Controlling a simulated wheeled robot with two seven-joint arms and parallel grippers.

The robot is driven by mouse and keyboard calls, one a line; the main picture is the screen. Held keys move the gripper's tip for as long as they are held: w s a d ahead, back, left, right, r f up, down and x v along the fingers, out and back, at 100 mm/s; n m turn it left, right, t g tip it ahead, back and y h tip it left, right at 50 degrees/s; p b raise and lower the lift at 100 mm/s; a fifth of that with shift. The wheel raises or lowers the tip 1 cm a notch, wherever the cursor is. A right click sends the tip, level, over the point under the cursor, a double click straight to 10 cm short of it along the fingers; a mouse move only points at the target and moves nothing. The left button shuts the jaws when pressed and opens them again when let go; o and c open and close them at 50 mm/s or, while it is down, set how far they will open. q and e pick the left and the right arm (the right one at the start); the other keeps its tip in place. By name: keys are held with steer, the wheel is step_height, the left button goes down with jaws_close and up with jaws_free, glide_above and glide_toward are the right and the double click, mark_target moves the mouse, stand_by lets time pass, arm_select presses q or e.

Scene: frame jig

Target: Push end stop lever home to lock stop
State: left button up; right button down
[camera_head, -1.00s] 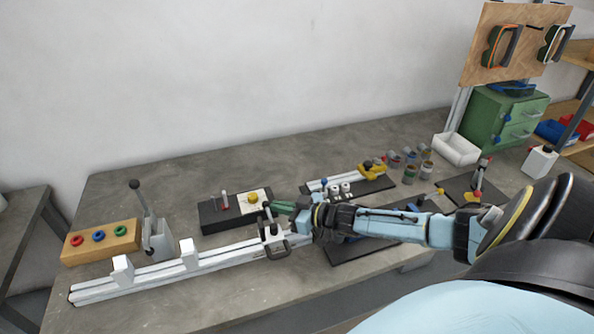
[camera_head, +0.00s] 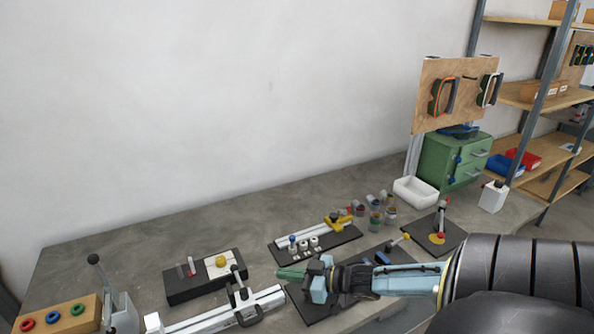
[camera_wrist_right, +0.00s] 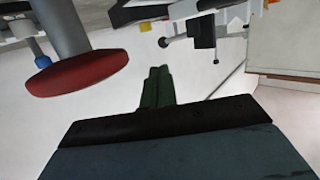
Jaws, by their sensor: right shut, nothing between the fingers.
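The end stop (camera_head: 246,309) is a grey block with a dark frame on the pale rail (camera_head: 205,322), low in the head view. Its lever (camera_head: 238,280) stands up from it with a dark knob at the top, leaning slightly left. My right gripper (camera_head: 279,273) has green fingers closed together and empty. Its tips are to the right of the lever, apart from it. The closed fingers also show in the right wrist view (camera_wrist_right: 158,86), touching nothing visible. My left gripper is not in view.
A black box with a yellow button (camera_head: 219,262) lies behind the rail. A wooden block with coloured rings (camera_head: 54,316) is at the lower left. A black fixture with white pieces (camera_head: 314,242) and several small cans (camera_head: 376,217) stand behind my right arm. A red disc (camera_wrist_right: 78,72) looms in the wrist view.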

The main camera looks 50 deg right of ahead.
steer(key=shift+v, duration=1.15)
